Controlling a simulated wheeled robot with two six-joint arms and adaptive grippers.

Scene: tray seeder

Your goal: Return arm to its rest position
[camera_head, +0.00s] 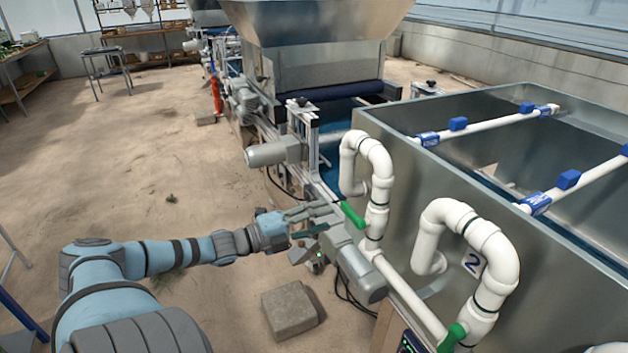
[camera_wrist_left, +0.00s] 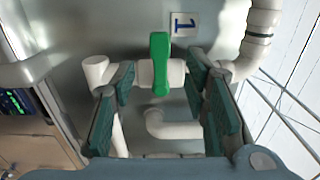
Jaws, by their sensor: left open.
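My left arm reaches in from the left in the head view. Its gripper (camera_head: 312,232) is open and empty, close to the left valve's green handle (camera_head: 352,214) on the white pipe. In the left wrist view the open gripper (camera_wrist_left: 160,105) has its fingers on both sides of that green handle (camera_wrist_left: 160,62), which lies between and beyond them. I cannot tell whether any finger touches it. A second green handle (camera_head: 452,337) sits on the nearer pipe at the bottom. My right gripper is not in view.
White looped pipes (camera_head: 378,160) stand along the metal tank (camera_head: 440,215) on the right. A grey motor (camera_head: 358,272) lies just below the gripper. A concrete block (camera_head: 289,309) rests on the floor. The floor to the left (camera_head: 120,190) is mostly clear.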

